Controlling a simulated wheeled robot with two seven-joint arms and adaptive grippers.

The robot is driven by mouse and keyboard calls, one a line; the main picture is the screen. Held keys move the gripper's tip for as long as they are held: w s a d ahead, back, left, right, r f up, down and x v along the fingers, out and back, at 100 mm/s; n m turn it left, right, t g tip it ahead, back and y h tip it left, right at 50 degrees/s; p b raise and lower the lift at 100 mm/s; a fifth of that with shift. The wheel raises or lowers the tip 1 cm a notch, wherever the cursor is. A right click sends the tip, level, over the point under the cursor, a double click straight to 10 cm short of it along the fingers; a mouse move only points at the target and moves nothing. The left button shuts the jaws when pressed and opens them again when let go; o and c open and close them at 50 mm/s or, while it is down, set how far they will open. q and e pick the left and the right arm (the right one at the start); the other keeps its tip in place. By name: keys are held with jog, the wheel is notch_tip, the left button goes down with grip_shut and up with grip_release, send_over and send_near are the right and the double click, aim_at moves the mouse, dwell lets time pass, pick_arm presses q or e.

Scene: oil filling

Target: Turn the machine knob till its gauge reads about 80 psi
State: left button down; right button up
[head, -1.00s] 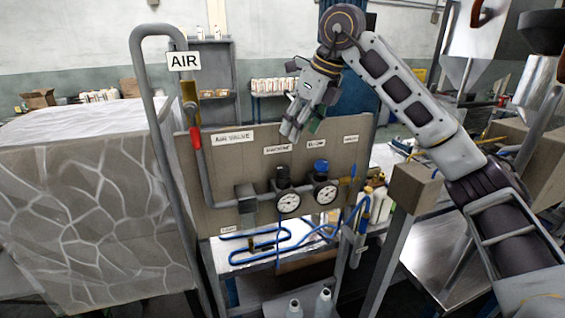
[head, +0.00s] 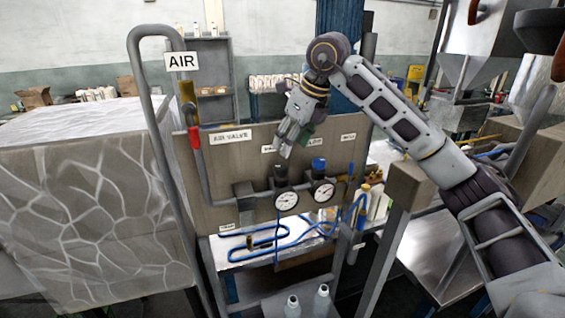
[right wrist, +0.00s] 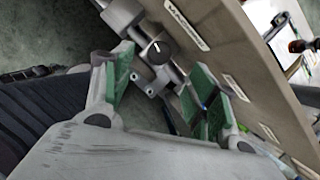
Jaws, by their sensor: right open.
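The machine knob (head: 280,172) is black and sits on the pipe in front of the tan panel, above its round white gauge (head: 286,200). The gauge needle is too small to read. In the right wrist view, the dark knob (right wrist: 159,52) with a white mark shows beyond and between my fingers. My right gripper (head: 286,148) is open and empty, just above the knob and apart from it. Its green-padded fingers are spread in the right wrist view (right wrist: 160,75). My left gripper is not in view.
A blue knob (head: 318,165) with a second gauge (head: 323,190) stands close to the right. The tan panel (head: 235,165) is behind, with a red-handled valve (head: 194,137) at left. Blue hoses (head: 275,243) lie below. A grey post (head: 395,235) stands at right.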

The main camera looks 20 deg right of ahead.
aim_at(281, 166)
jog(key=shift+p+x, duration=0.95)
jog(key=shift+x, duration=3.4)
jog(key=shift+c, duration=0.3)
jog(key=c, duration=1)
